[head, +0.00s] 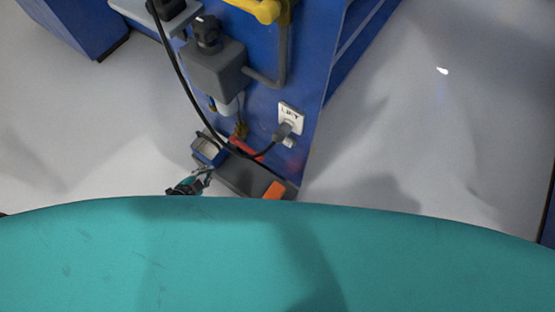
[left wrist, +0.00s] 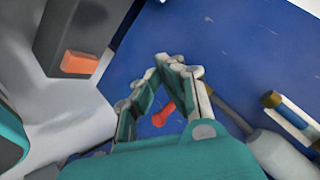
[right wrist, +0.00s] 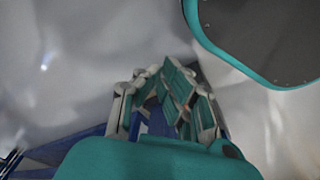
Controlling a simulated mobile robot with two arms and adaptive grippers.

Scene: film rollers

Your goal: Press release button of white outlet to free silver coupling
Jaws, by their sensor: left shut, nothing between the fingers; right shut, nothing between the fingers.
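In the head view, the white outlet (head: 291,113) with dark lettering is on the blue cabinet face. The silver coupling (head: 283,131) is at the outlet's lower part, with a black cable running from it. I cannot make out a release button. My left gripper (head: 208,172) is low and to the left of the outlet, clear of it; in the left wrist view its fingers (left wrist: 179,62) are shut and empty. My right gripper shows only in the right wrist view, its fingers (right wrist: 162,72) shut and empty, away from the outlet. Neither outlet nor coupling is clear in the wrist views.
Below the outlet is a dark grey box (head: 240,173) with an orange block (head: 274,190). A grey unit (head: 215,68) and a yellow part (head: 262,10) are on the cabinet's upper left. Grey floor (head: 430,130) to the right is free. My teal body covers the bottom.

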